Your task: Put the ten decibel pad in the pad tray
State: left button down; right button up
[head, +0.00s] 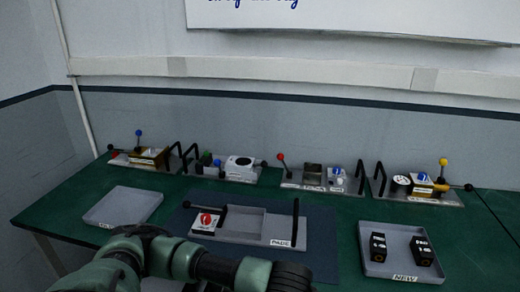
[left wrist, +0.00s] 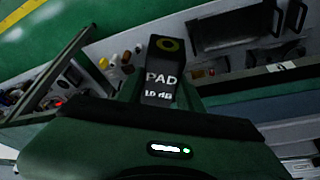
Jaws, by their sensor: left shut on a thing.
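In the left wrist view my left gripper (left wrist: 160,98) is shut on a black block, the ten decibel pad (left wrist: 160,75), lettered "PAD 10 dB" with a yellow ring on its end. In the head view my left arm comes in at the bottom, and the pad and fingertips cannot be made out there. My right gripper is not in view.
A grey tray labelled "NEW" (head: 388,277) at the right holds two black blocks (head: 422,250). An empty grey tray (head: 122,206) lies at the left. Several fixtures with upright black handles and coloured knobs stand along the back of the green table (head: 330,215).

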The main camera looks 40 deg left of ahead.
aim_at(243, 225)
jog(key=k+j, duration=0.2)
jog(key=j, duration=0.2)
jog(key=k+j, duration=0.15)
jog(key=j, duration=0.3)
jog(key=k+j+z, duration=0.1)
jog(key=j, duration=0.3)
jog(key=k+j, duration=0.3)
jog(key=j, duration=0.15)
jog(key=k+j, duration=0.2)
jog(key=j, duration=0.2)
jog(key=z, duration=0.05)
